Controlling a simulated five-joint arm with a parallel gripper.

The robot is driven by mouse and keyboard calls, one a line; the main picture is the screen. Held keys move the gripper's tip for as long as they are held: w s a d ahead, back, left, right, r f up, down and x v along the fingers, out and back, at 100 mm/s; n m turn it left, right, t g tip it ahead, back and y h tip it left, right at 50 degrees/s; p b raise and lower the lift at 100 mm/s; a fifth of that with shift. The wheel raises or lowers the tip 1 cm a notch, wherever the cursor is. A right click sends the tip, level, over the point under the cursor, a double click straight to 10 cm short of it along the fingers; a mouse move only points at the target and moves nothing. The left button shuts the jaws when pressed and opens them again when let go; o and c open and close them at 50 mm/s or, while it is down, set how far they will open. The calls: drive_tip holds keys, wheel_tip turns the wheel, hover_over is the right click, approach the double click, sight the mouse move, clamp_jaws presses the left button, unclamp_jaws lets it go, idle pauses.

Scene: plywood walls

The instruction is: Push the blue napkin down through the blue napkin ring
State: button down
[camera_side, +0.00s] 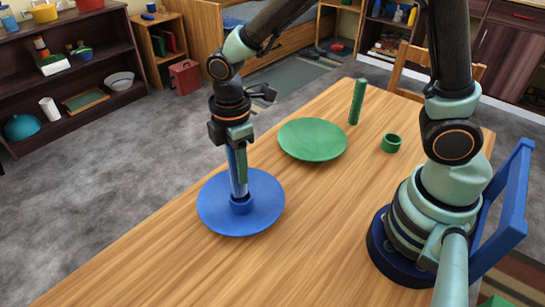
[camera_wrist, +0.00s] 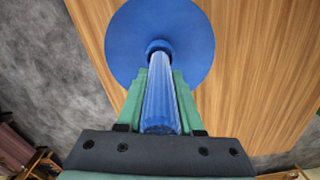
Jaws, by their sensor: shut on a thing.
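My gripper (camera_side: 238,174) points straight down and is shut on the blue napkin (camera_side: 233,165), a slim rolled upright cylinder. The napkin also shows between the green fingers in the wrist view (camera_wrist: 161,100). Its lower end meets the blue napkin ring (camera_side: 241,204), which stands on the blue plate (camera_side: 217,212) near its middle. The ring also shows in the wrist view (camera_wrist: 158,45). The napkin's lower end looks to be at or inside the ring's mouth; how deep it sits is hidden.
A green plate (camera_side: 312,140) lies behind and to the right. A green rolled napkin (camera_side: 357,102) stands upright beyond it, with a green ring (camera_side: 391,143) nearby. The front of the wooden table (camera_side: 290,265) is clear.

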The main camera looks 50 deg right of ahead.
drive_tip(key=shift+f, duration=1)
idle(0.7)
drive_tip(key=shift+f, duration=0.3)
drive_tip(key=shift+f, duration=0.55)
idle(0.4)
drive_tip(key=shift+c, duration=2.4)
unclamp_jaws()
drive_tip(key=shift+r, duration=0.1)
wheel_tip(320, 180, up, 12)
drive_tip(key=shift+f, duration=0.1)
